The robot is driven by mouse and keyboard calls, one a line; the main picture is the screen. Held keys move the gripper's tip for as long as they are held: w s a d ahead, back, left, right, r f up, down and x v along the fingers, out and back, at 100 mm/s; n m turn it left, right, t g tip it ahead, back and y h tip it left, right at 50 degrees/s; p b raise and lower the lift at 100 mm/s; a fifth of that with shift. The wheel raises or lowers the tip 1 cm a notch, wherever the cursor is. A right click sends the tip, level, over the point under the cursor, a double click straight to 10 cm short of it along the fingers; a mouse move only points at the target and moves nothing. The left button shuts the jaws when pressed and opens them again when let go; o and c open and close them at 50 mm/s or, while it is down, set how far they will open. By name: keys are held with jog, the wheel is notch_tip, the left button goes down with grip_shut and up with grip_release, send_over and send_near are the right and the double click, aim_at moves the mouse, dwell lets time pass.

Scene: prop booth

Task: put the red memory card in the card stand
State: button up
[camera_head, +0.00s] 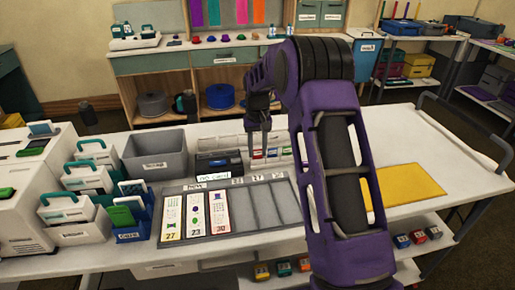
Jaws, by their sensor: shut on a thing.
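My gripper (259,152) points down over a low white rack (284,142) behind the sloped card board. A small red piece (257,154) shows at its fingertips and appears to be the red memory card. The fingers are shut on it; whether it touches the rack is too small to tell. A dark holder (218,158) stands left of the gripper, with a white label (213,175) in front that seems to read "SD-CARD". I cannot tell for certain which holder is the card stand.
The grey sloped board (262,208) holds three picture cards in its left slots. A grey bin (156,153) and white boxes with green handles (66,208) crowd the left. A yellow mat (408,185) lies right of my arm, with bare white table around it.

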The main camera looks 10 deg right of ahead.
jog(key=o, duration=0.9)
notch_tip(320, 180, up, 17)
jog(key=shift+r+p, duration=0.15)
jog(key=shift+p, duration=0.65)
jog(key=shift+a+r, duration=0.1)
